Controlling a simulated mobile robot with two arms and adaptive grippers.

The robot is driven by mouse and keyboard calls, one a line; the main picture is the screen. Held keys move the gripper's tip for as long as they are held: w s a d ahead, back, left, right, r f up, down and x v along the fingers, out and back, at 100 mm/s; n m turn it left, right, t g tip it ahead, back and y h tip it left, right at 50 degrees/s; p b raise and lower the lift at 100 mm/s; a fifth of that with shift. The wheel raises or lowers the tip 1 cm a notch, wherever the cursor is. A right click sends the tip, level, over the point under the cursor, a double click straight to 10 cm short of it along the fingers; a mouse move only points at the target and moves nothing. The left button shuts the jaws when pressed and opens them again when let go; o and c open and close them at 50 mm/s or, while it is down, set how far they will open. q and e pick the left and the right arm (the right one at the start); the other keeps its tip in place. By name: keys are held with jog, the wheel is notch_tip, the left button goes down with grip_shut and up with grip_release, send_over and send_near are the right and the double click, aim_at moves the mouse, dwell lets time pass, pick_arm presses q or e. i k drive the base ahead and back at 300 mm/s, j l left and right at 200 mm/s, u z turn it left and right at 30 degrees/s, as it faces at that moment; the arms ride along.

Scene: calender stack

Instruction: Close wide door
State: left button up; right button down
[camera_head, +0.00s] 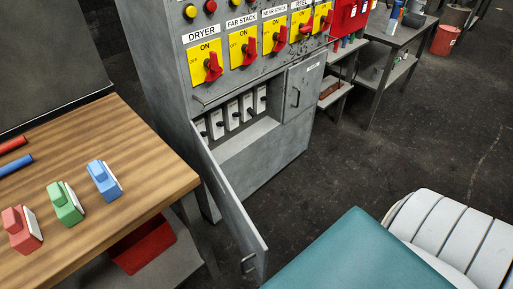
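The wide door (231,207) is a grey metal panel on the lower part of the control cabinet (164,77). It stands open, hinged at the left side of the lower compartment and swung out toward me. A small handle (248,264) shows near its free end, low in the view. The open compartment (248,147) shows a row of several white switches (232,115) with dark levers. Neither of my grippers is in view.
A narrower door (303,85) right of the compartment is shut. A wooden table (110,150) with red, green and blue blocks stands close to the open door on the left. A red bin (143,245) is under it. Dark floor (345,165) is clear right of the cabinet.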

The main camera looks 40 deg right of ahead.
aim_at(254, 249)
jog(key=z, duration=0.8)
